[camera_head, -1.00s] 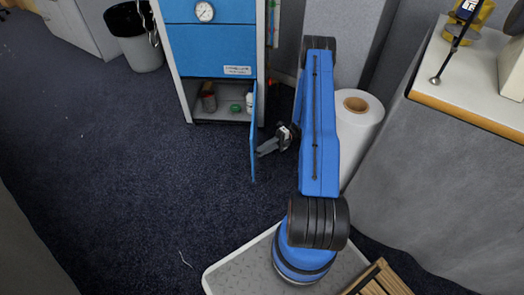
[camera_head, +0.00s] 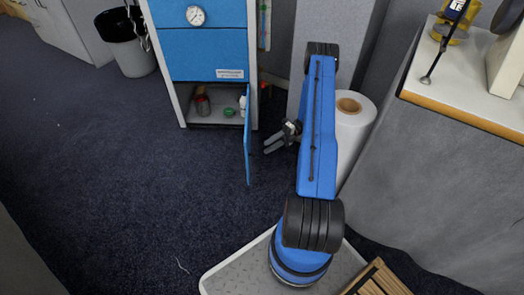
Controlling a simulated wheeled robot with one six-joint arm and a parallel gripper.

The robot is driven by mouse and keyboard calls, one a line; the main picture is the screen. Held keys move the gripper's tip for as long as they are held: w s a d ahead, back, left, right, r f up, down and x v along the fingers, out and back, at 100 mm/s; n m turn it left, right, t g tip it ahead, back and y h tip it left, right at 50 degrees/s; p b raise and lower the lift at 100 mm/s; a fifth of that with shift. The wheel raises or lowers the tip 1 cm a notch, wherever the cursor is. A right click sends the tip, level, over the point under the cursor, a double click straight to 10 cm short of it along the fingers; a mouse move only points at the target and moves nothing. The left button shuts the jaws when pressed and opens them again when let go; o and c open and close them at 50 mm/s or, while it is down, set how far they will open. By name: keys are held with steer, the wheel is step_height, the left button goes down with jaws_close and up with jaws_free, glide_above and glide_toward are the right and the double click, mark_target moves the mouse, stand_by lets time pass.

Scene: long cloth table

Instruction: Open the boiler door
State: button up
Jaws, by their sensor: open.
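The boiler (camera_head: 203,66) is a blue and grey cabinet with a round gauge, at the top left of centre. Its lower door (camera_head: 247,140) stands swung out, seen nearly edge-on, and the compartment (camera_head: 208,119) behind it shows. Inside are a dark red can (camera_head: 202,106), a small green item (camera_head: 229,112) and a white bottle (camera_head: 243,103), partly covered by the door. My gripper (camera_head: 267,147) is open and empty, just right of the door, with a small gap between them.
A white roll (camera_head: 353,135) stands right of my arm. A grey counter (camera_head: 440,150) with a wooden edge fills the right. The dark carpet (camera_head: 110,180) in front is clear.

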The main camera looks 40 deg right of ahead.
steer(key=shift+d, duration=2.15)
steer(key=shift+w, duration=0.1)
